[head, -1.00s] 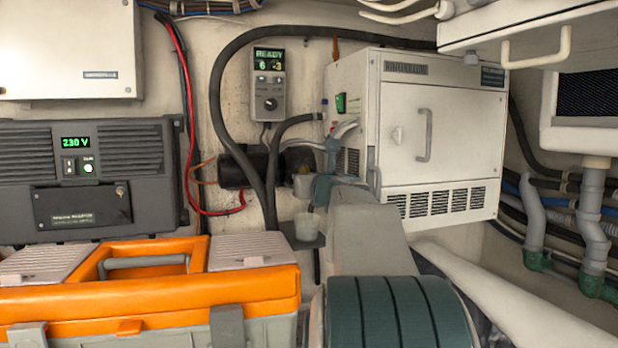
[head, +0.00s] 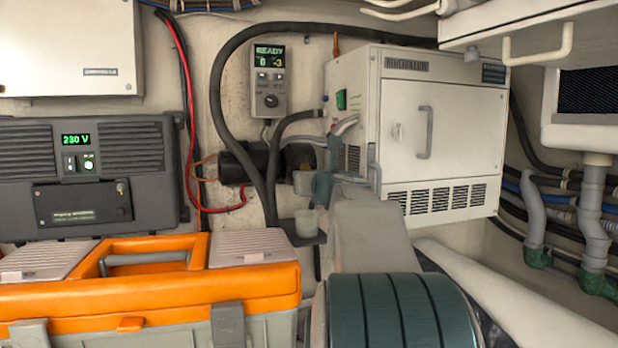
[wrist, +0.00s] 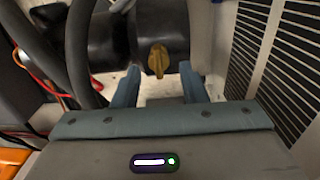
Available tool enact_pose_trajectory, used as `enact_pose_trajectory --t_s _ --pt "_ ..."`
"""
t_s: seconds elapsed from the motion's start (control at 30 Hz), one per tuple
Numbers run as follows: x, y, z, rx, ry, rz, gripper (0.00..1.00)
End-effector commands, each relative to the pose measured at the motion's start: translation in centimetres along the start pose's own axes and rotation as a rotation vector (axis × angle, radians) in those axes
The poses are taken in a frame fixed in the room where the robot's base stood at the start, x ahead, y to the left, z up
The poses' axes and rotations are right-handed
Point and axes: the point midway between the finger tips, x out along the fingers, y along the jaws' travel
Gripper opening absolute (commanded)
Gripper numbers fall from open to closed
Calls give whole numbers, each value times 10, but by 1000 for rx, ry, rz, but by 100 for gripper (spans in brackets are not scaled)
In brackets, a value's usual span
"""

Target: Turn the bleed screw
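The bleed screw (wrist: 157,60) is a small brass-yellow wing-shaped knob on a dark cylindrical body (wrist: 110,45) in the wrist view. My gripper (wrist: 160,72) is open, with its two blue fingers apart on the left and right of the screw. A gap shows between each finger and the knob. In the head view my teal gripper (head: 325,168) is in front of the wall by the white cabinet's left side, at the right end of the black cylinder (head: 237,163).
The white cabinet (head: 440,130) with its vents stands close on the right. Black hoses (head: 218,90) loop down on the left. A small cup (head: 306,223) sits on a bracket below. An orange toolbox (head: 150,290) fills the lower left. A control panel (head: 268,80) reads READY.

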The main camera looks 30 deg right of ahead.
Motion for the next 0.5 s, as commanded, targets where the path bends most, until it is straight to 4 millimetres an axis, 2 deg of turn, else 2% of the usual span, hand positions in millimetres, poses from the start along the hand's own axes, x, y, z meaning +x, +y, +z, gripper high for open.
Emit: enact_pose_trajectory --t_s 0.17,0.5 --pt "-20 0 0 1 -3 -1 39" --pt "-84 0 0 0 -2 -1 39"
